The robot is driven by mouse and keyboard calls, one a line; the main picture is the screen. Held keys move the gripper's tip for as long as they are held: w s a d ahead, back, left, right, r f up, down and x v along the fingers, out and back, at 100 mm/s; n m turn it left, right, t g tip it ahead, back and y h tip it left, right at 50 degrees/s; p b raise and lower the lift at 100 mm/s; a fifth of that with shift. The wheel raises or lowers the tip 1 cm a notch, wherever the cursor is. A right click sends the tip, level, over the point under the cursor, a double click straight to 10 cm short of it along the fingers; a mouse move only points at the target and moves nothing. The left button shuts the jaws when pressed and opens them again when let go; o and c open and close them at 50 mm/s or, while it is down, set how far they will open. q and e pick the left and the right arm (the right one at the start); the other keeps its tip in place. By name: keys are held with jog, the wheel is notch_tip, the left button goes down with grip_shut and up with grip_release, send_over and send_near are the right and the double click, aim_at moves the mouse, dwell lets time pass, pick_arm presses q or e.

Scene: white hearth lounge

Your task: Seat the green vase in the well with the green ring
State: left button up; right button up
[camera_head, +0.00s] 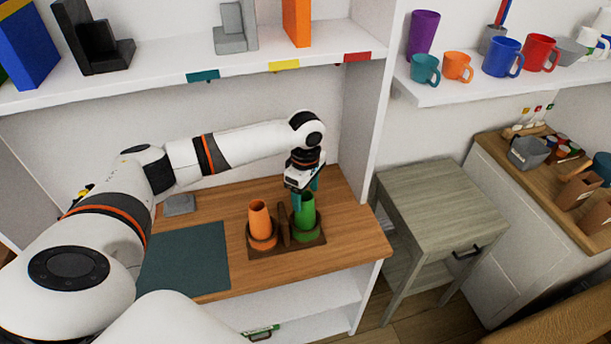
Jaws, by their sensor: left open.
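The green vase (305,219) stands upright in the right-hand well of a dark brown two-well holder (266,252) on the wooden desk. An orange vase (259,221) stands in the left-hand well. My left gripper (305,198) points down at the top of the green vase, with its teal fingers open at the vase's rim. I cannot tell if they touch it. My right gripper is out of view.
A dark teal mat (185,262) and a small grey object (179,205) lie left of the holder. A shelf (230,72) with upright items hangs above. A white upright panel (378,110) bounds the right side. The desk's front right is bare.

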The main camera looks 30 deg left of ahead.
pick_arm(q)
notch_tip(320, 180, up, 9)
jog(key=b, duration=0.1)
jog(key=shift+f, duration=0.1)
dwell(0.5)
